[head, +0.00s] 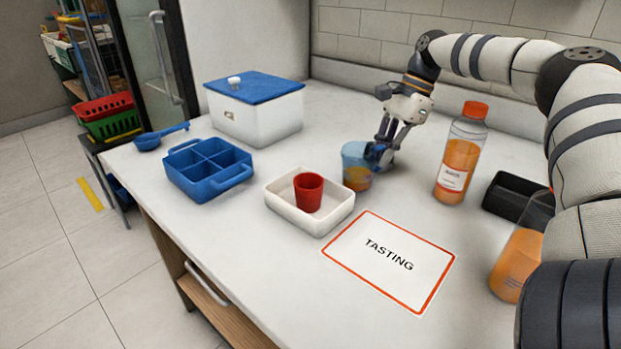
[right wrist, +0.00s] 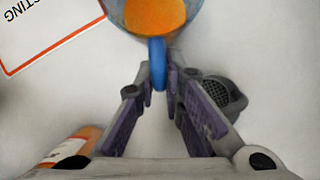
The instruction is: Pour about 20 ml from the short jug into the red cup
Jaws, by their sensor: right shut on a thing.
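The short jug (head: 357,168) is clear with a blue rim and orange juice low inside. It looks upright behind the white tray; I cannot tell whether it touches the counter. My right gripper (head: 378,155) is shut on its blue handle. The right wrist view shows the handle (right wrist: 157,64) between the fingers (right wrist: 158,82), with the jug (right wrist: 150,14) and its juice beyond. The red cup (head: 308,193) stands upright in the white tray (head: 330,221), to the left and front of the jug. The cup's inside bottom is hidden. My left gripper is out of view.
A juice bottle (head: 460,160) with an orange cap, a black tray (head: 511,198) and a larger juice container (head: 519,255) stand to the right. The TASTING mat (head: 388,262) is bare. A blue divided caddy (head: 208,170) and a white box (head: 258,115) stand left.

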